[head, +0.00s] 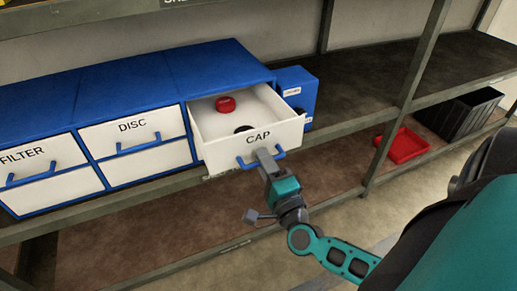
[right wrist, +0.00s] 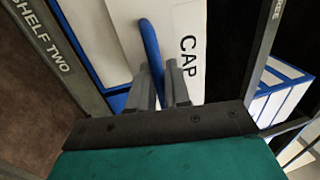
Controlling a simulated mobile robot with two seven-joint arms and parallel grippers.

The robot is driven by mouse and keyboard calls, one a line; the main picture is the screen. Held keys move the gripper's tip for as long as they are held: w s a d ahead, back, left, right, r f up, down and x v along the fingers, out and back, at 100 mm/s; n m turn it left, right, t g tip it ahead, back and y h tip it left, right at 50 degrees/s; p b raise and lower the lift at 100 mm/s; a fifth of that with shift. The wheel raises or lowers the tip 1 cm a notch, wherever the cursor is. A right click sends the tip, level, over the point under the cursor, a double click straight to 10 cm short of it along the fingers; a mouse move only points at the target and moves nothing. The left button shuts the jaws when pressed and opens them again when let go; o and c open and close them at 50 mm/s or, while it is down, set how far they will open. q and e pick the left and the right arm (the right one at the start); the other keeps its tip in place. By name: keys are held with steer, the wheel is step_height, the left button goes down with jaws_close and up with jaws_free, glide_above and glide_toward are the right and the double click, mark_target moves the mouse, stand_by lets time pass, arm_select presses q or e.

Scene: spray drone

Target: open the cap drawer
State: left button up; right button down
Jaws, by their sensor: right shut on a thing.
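The cap drawer (head: 270,145) is white, marked CAP, and stands pulled out of the blue cabinet (head: 150,75). A red cap (head: 225,104) and a dark round thing (head: 243,128) show inside it. My right gripper (head: 265,155) is shut on the drawer's blue handle (head: 247,164) at the drawer front. In the right wrist view, the fingers (right wrist: 172,85) close around the blue handle (right wrist: 151,45), beside the CAP lettering. My left gripper is not in view.
The DISC drawer (head: 131,132) and FILTER drawer (head: 36,160) are closed. A small blue box (head: 297,88) stands right of the cabinet. A shelf post (head: 405,95) rises farther right. A red tray (head: 404,146) and a black crate (head: 460,114) sit on the lower shelf.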

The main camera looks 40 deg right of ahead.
steer(key=shift+s+a, duration=0.1)
steer(key=shift+s, duration=0.1)
steer(key=c, duration=1.3)
jaws_free()
steer(key=shift+c, duration=0.2)
steer(key=shift+s, duration=0.1)
steer(key=v, duration=1.2)
steer(key=shift+s, duration=0.3)
steer(key=shift+a+f, duration=0.1)
steer(key=shift+a, duration=0.05)
